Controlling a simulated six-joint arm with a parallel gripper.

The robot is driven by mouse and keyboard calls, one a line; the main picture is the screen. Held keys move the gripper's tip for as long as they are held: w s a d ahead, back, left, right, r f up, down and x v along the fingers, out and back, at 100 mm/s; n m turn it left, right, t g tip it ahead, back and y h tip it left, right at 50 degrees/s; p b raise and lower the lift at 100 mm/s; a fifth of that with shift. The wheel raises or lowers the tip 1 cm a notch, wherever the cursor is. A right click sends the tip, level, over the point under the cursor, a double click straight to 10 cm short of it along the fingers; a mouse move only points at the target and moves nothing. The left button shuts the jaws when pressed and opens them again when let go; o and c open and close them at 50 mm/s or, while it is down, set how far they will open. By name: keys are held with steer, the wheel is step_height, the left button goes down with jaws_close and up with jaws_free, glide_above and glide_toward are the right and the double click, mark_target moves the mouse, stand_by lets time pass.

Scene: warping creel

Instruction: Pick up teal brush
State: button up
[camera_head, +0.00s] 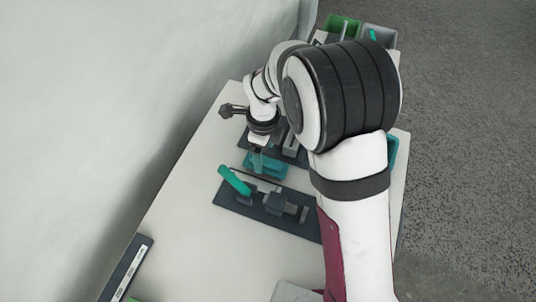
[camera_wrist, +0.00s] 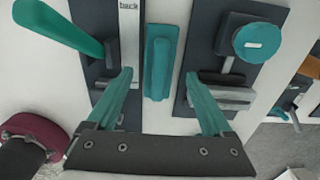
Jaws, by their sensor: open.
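The teal brush (camera_wrist: 161,62) is a long teal block with a narrower raised grip. It lies on the white table between two dark boards in the wrist view. My gripper (camera_wrist: 159,74) is open and empty, with one teal finger to each side of the brush's near half. The fingers look apart from the brush; their height over it is hard to tell. In the head view the brush (camera_head: 267,168) shows just below my gripper (camera_head: 259,156), which partly hides it.
A dark board (camera_head: 265,208) with a teal handle (camera_head: 235,181) stands on one side of the brush. Another board (camera_wrist: 222,70) with a round teal knob (camera_wrist: 257,37) is on the other side. Green and grey bins (camera_head: 378,36) stand at the far end. Gaps beside the brush are narrow.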

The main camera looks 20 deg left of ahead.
mark_target(266, 158)
step_height(266, 158, down, 6)
steer(key=shift+d+r, duration=0.15)
steer(key=shift+r, duration=0.1)
jaws_close()
